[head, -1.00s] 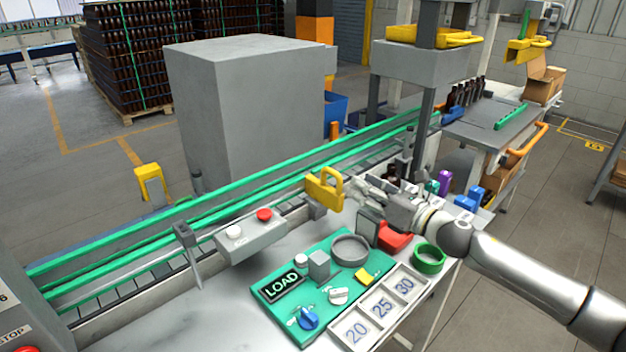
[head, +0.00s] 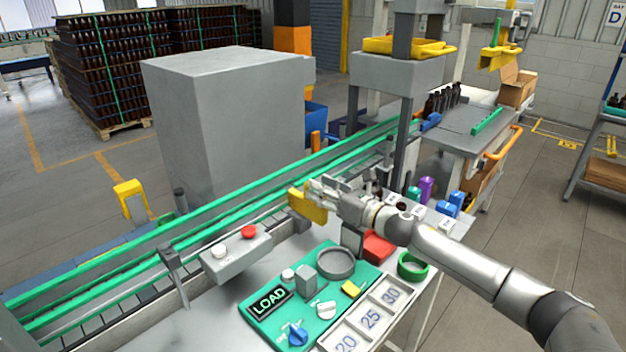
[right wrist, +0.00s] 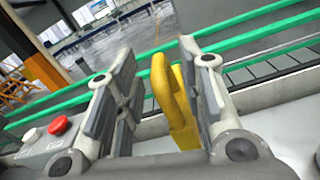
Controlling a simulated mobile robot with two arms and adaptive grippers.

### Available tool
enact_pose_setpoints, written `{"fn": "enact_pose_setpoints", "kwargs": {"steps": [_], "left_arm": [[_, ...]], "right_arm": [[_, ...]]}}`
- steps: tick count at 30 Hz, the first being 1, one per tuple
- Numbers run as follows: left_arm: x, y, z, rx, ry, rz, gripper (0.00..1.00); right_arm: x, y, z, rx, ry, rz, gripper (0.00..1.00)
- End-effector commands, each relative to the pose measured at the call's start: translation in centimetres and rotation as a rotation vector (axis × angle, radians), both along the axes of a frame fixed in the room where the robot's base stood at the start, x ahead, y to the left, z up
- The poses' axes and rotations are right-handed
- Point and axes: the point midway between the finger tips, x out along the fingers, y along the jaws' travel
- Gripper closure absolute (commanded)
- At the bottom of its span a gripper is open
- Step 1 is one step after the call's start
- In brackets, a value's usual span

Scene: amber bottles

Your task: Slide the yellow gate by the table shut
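The yellow gate (head: 307,206) stands at the near side of the green-railed conveyor, beside the table. Its looped handle shows in the right wrist view (right wrist: 180,112), between the two finger pads. My right gripper (head: 318,188) is at the handle, and its fingers cover the upper part of the gate in the head view. In the right wrist view my right gripper (right wrist: 158,62) is open, with a clear gap between the handle and the left finger. The handle looks closer to the right finger; contact cannot be told. My left gripper is not in view.
A grey button box (head: 236,254) with red and white buttons sits left of the gate. The table holds a green LOAD panel (head: 262,320), a numbered tray (head: 338,335), a green ring (head: 412,266) and a red block (head: 377,247). A large grey cabinet (head: 225,120) stands behind the conveyor.

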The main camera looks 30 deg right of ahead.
Motion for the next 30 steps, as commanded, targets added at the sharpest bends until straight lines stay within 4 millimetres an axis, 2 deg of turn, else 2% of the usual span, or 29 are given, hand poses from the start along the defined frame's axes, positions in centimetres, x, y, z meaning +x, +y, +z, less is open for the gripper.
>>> {"fn": "enact_pose_setpoints", "kwargs": {"steps": [3, 9, 20, 28, 30], "left_arm": [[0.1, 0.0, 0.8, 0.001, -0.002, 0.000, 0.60], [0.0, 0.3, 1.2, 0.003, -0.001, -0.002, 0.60], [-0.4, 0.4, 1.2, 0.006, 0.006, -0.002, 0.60], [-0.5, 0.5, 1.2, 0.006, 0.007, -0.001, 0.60], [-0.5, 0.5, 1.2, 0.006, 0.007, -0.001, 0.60]], "right_arm": [[1.4, 0.6, 0.3, 0.003, -0.002, 0.002, 0.65], [2.8, 1.1, 0.1, 0.000, 0.000, 0.001, 0.65], [3.1, 1.2, 0.0, 0.000, 0.000, 0.002, 0.65], [3.1, 1.2, 0.0, 0.000, 0.000, 0.003, 0.98], [3.1, 1.3, 0.0, 0.001, 0.001, 0.003, 1.00]]}}
